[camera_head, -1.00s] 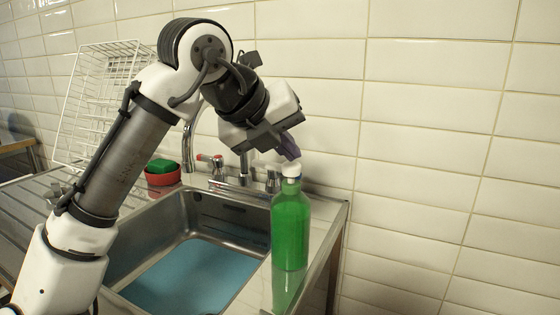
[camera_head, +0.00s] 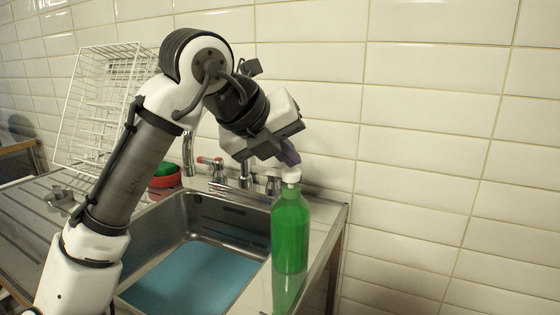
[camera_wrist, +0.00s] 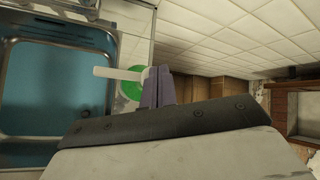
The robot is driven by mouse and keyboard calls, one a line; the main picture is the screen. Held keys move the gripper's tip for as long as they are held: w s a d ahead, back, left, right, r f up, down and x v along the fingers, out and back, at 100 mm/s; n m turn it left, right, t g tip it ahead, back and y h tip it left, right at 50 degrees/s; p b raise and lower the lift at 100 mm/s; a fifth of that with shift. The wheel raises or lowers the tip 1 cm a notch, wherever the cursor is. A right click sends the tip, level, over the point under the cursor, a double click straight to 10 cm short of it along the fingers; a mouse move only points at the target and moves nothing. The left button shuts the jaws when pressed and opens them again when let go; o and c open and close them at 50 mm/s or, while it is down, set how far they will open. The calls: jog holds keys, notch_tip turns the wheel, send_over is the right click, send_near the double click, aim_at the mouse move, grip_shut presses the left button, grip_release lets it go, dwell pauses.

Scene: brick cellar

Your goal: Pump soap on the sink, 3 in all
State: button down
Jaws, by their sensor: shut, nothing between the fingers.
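The green soap bottle (camera_head: 290,235) stands upright on the right rim of the metal sink (camera_head: 238,222). Its white pump head (camera_head: 291,175) is on top. In the wrist view the white spout (camera_wrist: 112,73) points left over the sink basin, and part of the green bottle (camera_wrist: 131,91) shows below it. My gripper (camera_head: 291,157) is shut and empty, with its purple fingers angled down right at the pump head. The fingertips (camera_wrist: 158,74) sit at the spout's right end in the wrist view. I cannot tell whether they touch or press it.
The taps (camera_head: 245,178) stand behind the basin. A red bowl (camera_head: 166,182) with a green sponge is partly hidden behind my arm. A white wire rack (camera_head: 100,105) leans on the tiled wall at left. The wall (camera_head: 440,150) is close behind the bottle.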

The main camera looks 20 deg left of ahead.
jog(key=shift+r, duration=0.15)
notch_tip(320, 180, up, 6)
jog(key=p, duration=0.6)
jog(key=shift+r, duration=0.1)
dwell(0.6)
notch_tip(320, 180, up, 7)
jog(key=p, duration=0.7)
send_over(287, 171)
dwell(2.1)
